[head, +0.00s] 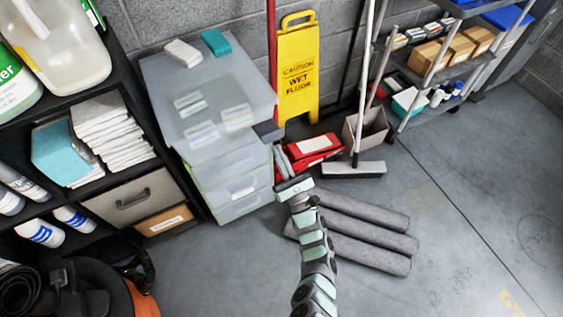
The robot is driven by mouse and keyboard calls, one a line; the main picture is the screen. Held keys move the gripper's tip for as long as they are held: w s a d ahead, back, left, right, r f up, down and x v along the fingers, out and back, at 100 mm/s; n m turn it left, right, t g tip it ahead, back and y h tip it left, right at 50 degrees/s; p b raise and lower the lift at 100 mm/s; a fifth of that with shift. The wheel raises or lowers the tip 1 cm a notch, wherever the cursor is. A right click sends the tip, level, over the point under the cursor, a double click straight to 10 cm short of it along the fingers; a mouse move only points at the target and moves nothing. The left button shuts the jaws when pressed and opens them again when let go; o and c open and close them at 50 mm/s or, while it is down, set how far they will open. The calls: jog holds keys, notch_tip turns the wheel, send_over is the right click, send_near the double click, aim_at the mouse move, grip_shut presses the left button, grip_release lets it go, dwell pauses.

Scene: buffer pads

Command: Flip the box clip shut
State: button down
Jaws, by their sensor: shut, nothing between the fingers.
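A translucent plastic box (205,75) with a frosted lid stands on top of a stack of similar clear boxes, left of centre in the head view. A dark grey clip (267,131) sticks out at the box's right front edge. It looks tilted outward from the wall, though its exact angle is hard to tell. My gripper (280,152) is shut and empty, pointing up just below and right of the clip. Whether the fingertips touch the clip cannot be told. My arm reaches in from the bottom of the view.
A white block (183,53) and a teal block (216,41) lie on the lid. Grey rolled pads (365,237) lie on the floor at right. A dark shelf (130,85) borders the left.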

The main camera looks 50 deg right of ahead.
jog(key=shift+w+r, duration=0.1)
jog(key=shift+r, duration=0.4)
jog(key=shift+r+p, duration=0.4)
jog(key=shift+p, duration=0.6)
jog(key=shift+g, duration=0.3)
